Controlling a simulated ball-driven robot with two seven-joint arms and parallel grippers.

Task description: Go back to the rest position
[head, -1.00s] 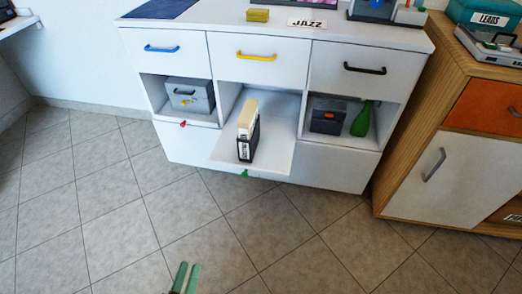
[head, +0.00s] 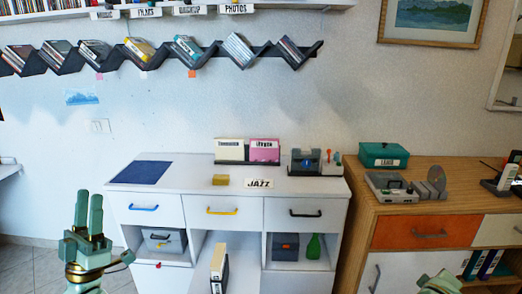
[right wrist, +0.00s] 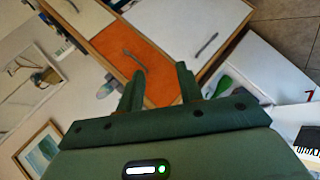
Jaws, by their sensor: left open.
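My left gripper (head: 90,205) is raised at the lower left of the head view, fingers up. It is open and empty, in front of the white cabinet's left edge. Part of my right gripper (head: 440,284) shows at the bottom right of the head view, in front of the wooden cabinet. In the right wrist view the right gripper (right wrist: 159,82) has its two green fingers apart with nothing between them. An orange drawer (right wrist: 132,64) shows beyond them, apart from the fingers.
The white cabinet (head: 334,218) carries a blue mat (head: 142,172), a yellow block (head: 220,180) and a JAZZ label (head: 259,183). A black holder with a light card (head: 218,262) stands low in its middle opening. The wooden cabinet (head: 365,215) stands right. A zigzag shelf (head: 213,50) hangs above.

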